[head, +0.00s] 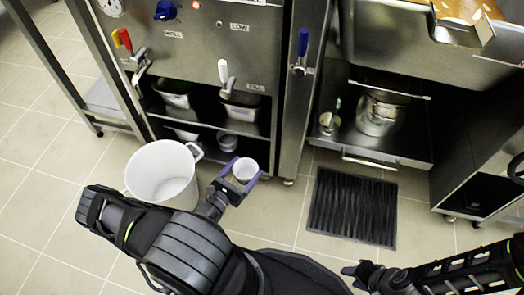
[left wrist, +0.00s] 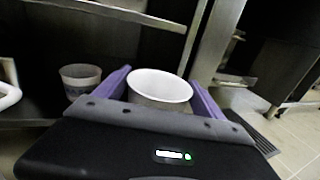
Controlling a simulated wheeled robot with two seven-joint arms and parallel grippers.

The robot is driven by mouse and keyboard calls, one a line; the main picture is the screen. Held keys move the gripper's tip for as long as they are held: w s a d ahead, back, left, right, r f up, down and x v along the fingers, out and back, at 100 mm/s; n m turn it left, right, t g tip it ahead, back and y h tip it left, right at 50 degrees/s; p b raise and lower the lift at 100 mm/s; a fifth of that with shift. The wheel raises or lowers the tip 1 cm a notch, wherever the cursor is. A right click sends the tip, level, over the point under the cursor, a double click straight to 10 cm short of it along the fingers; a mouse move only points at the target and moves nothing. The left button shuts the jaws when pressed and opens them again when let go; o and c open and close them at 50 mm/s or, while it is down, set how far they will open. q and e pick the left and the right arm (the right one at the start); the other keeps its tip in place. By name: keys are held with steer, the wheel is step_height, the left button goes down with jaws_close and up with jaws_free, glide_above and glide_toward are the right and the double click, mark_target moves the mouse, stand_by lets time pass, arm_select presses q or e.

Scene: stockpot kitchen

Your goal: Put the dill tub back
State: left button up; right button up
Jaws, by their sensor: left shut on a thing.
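My left gripper (head: 240,176) is shut on a small white tub, taken to be the dill tub (head: 245,169), with one purple finger on each side. It is held upright in front of the open lower shelves. The tub also shows between the fingers in the left wrist view (left wrist: 160,88). Its inside and any label cannot be made out. My right gripper (head: 360,271) is low at the bottom right of the head view, away from the tub; its finger gap is not clear.
A similar tub (head: 228,143) stands on the lower shelf (head: 252,130), and shows in the left wrist view (left wrist: 80,81). A large white bucket (head: 162,176) stands left of my gripper. A steel post (head: 297,110) is right of the shelves. A black mat (head: 353,208) lies on the floor.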

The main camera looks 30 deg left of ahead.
arm_select(q)
steer(key=shift+n+y, duration=0.7)
steer(key=shift+y, duration=0.2)
steer(key=s+a+f, duration=0.2)
steer(key=a, duration=0.1)
steer(key=shift+s+a+f, duration=0.1)
steer(key=shift+s+f, duration=0.1)
steer(key=shift+f, duration=0.1)
arm_select(e)
steer(key=shift+w+f, duration=0.35)
steer(key=shift+w, duration=0.1)
arm_select(q)
steer(key=shift+w, duration=0.1)
